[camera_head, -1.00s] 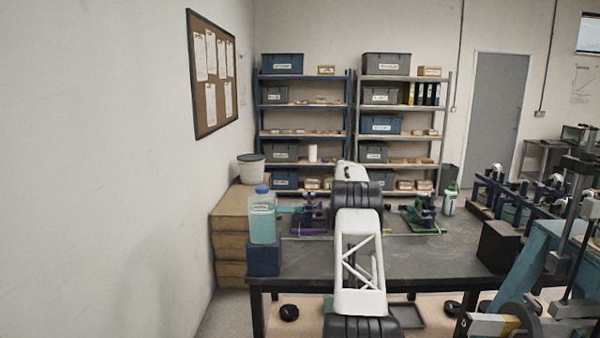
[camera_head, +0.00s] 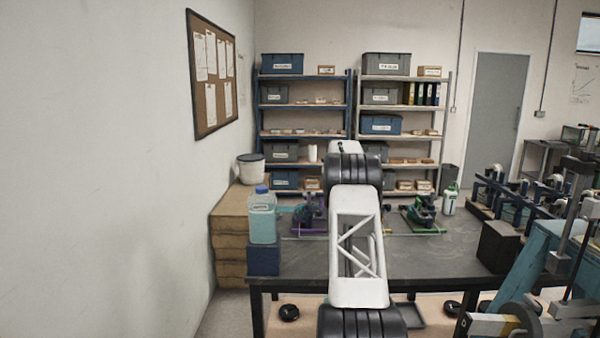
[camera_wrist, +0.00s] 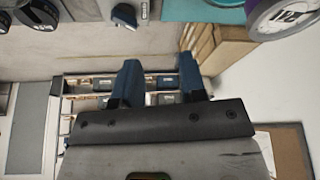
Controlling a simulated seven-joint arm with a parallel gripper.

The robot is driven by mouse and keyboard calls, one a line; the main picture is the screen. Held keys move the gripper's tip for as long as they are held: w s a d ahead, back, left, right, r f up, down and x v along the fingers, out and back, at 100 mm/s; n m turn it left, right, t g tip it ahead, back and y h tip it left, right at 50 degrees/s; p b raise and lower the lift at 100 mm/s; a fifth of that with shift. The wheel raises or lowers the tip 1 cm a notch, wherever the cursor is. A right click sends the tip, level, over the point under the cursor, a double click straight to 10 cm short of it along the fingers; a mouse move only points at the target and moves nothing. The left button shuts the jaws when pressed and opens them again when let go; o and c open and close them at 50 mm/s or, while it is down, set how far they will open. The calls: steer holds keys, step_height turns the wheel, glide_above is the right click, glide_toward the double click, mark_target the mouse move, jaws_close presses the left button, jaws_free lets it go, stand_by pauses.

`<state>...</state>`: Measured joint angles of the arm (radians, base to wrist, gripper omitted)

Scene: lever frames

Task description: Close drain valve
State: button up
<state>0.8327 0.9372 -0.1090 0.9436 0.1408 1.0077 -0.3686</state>
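My gripper (camera_wrist: 158,68) shows in the wrist view as two dark blue fingers on a black plate. The fingers are apart with nothing between them. In the head view the gripper is hidden behind my own arm. I cannot pick out the drain valve with certainty. A small dark blue knob-like part (camera_wrist: 124,15) shows at the top of the wrist view, beyond the fingertips and apart from them. In the head view a purple-based rig (camera_head: 306,218) and a green-based rig (camera_head: 424,214) stand on the dark workbench (camera_head: 440,262), on either side of my arm.
A blue-capped container (camera_head: 262,218) stands on a dark blue block (camera_head: 263,259) at the bench's left. A black box (camera_head: 498,246) stands at the right. A purple-rimmed round part (camera_wrist: 283,14) fills the wrist view's upper right corner. Shelves (camera_head: 404,120) stand behind.

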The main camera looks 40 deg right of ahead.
steer(key=w+a+r, duration=0.1)
steer(key=a+r, duration=0.3)
steer(key=a, duration=0.5)
steer(key=w+a+r+n, duration=0.1)
steer(key=a+r, duration=0.4)
steer(key=a, duration=0.4)
steer(key=shift+r, duration=0.2)
steer(key=shift+w, duration=0.1)
steer(key=shift+d, duration=0.1)
steer(key=s+d+f+m+y, duration=0.1)
steer(key=d+f+m, duration=0.5)
steer(key=d+m, duration=0.6)
steer(key=s+d+f+m+y, duration=0.1)
steer(key=s+d+f+m, duration=0.2)
steer(key=d+m, duration=1)
steer(key=shift+s+f+m+t+y, duration=0.2)
steer(key=shift+f+m+t+y, duration=0.1)
steer(key=shift+f+m, duration=1.85)
steer(key=shift+d+r+m, duration=0.1)
steer(key=shift+r+m, duration=0.1)
steer(key=shift+m, duration=0.05)
